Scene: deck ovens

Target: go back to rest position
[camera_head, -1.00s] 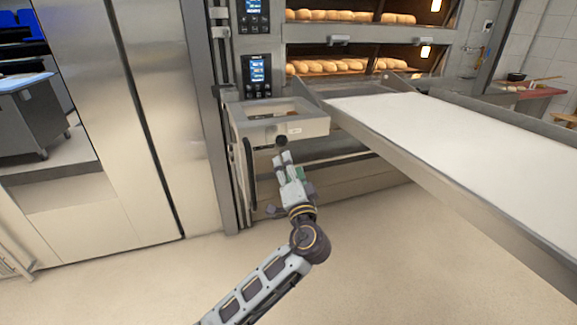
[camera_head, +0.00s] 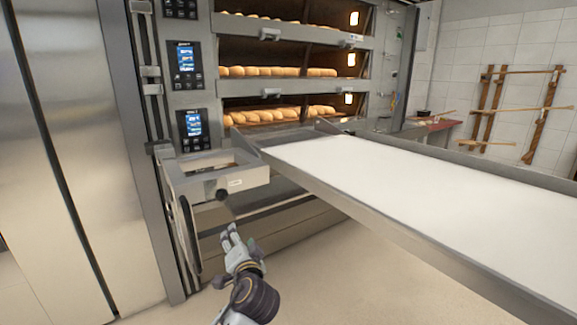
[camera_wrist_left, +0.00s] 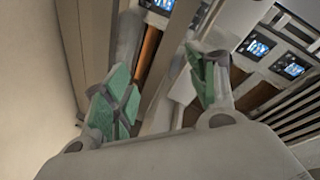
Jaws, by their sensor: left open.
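My left gripper (camera_head: 231,236) is in the lower middle of the head view, in front of the lower part of the deck oven (camera_head: 190,100). My right gripper does not show in either view.
A long loader with a white belt (camera_head: 400,185) runs from the oven toward the lower right. Loaves (camera_head: 280,114) lie on the oven decks. Tall metal doors (camera_head: 80,150) stand at left. The floor (camera_head: 340,285) below the loader is clear. Wooden racks (camera_head: 490,110) hang at the right wall.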

